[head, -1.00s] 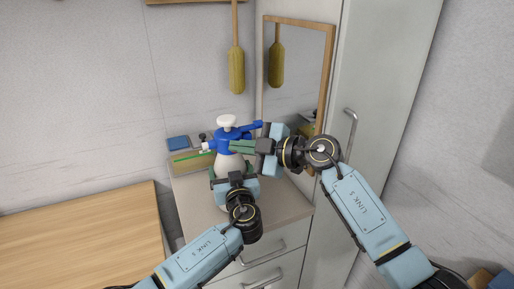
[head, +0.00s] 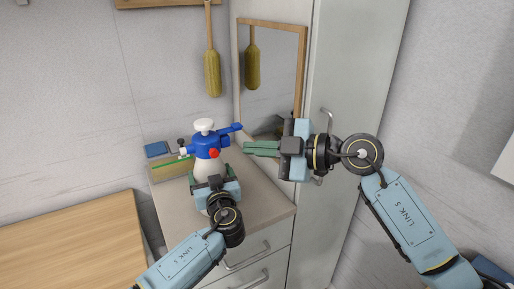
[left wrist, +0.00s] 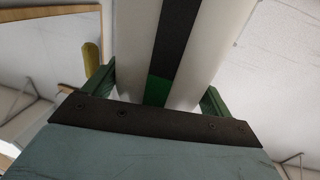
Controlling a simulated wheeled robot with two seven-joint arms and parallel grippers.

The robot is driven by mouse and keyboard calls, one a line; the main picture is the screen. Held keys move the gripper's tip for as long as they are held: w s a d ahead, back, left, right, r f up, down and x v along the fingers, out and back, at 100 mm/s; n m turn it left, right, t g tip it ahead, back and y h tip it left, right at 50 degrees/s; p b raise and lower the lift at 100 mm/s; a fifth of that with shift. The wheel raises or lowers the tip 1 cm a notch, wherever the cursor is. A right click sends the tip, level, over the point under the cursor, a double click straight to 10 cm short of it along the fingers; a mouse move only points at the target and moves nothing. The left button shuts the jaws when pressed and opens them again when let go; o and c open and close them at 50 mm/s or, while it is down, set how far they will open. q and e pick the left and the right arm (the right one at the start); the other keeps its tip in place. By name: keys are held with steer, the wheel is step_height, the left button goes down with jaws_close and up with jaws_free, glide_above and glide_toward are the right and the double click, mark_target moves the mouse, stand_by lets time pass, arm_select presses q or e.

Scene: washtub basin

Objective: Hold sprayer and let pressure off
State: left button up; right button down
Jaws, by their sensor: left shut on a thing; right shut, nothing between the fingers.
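The sprayer (head: 207,165) stands upright on the cabinet top, with a white bottle, a blue head, a white pump knob on top and a red part on the head's side. My left gripper (head: 212,184) is shut on the sprayer's white bottle, below the head. In the left wrist view the white bottle (left wrist: 205,50), with a dark and green stripe, fills the space between the green fingers. My right gripper (head: 247,148) is shut and empty, to the right of the sprayer's head and apart from it.
The cabinet top (head: 262,195) has free room right of the sprayer. A blue sponge-like block (head: 156,149) and a tan box (head: 165,170) lie at its back left. A framed mirror (head: 270,75) and a hanging brush (head: 212,72) are behind. A wooden table (head: 70,240) is at left.

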arm_select(q)
steer(key=o, duration=1.4)
